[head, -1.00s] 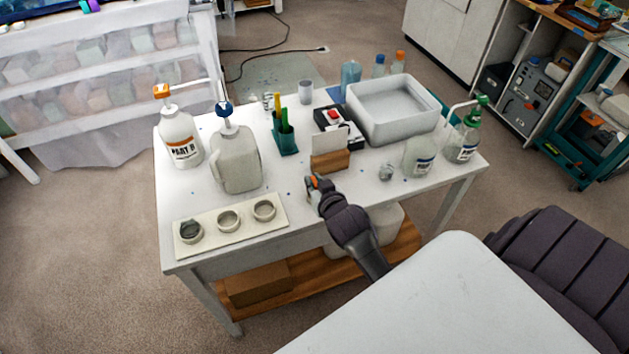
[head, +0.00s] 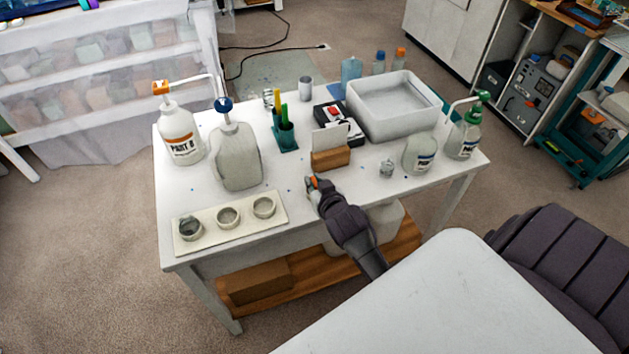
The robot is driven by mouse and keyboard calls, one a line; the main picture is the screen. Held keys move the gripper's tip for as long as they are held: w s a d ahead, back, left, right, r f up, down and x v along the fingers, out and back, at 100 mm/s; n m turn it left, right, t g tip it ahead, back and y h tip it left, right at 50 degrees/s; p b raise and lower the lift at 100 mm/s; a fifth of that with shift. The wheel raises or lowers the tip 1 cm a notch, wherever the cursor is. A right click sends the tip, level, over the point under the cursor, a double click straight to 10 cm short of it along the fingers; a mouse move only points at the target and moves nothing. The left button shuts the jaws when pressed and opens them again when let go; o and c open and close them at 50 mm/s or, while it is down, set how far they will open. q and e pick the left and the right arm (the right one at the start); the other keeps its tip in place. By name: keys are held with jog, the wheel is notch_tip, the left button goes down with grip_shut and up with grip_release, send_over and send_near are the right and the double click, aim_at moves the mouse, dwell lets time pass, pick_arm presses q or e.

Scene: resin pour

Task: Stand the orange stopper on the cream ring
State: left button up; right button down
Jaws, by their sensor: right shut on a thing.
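My right gripper (head: 313,187) is above the near middle of the white table, shut on the small orange stopper (head: 312,181), mostly hidden by the fingers. A cream board (head: 209,233) at the table's near left bears three round rings: a left one (head: 190,229) with something grey in it, a middle one (head: 228,216) and a right one (head: 264,207). They look alike in colour, so I cannot tell which is the cream ring. The gripper is to the right of the board, apart from it. My left gripper is not in view.
A wooden card holder (head: 331,158) stands just behind the gripper. A big pump jug (head: 234,160) and a white pump bottle (head: 181,139) stand behind the board. A small clear cup (head: 387,168) is to the right. The table between gripper and board is bare.

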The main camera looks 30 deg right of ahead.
jog(key=shift+f, duration=0.15)
jog(key=c, duration=1.1)
grip_release()
jog(key=shift+o, duration=0.2)
jog(key=shift+s, duration=0.1)
jog(key=s+a+r+p, duration=0.2)
jog(key=s+r+p, duration=0.3)
jog(key=s+r, duration=0.4)
jog(key=shift+p+v, duration=0.3)
jog(key=shift+v, duration=0.6)
jog(key=shift+a+f, duration=0.1)
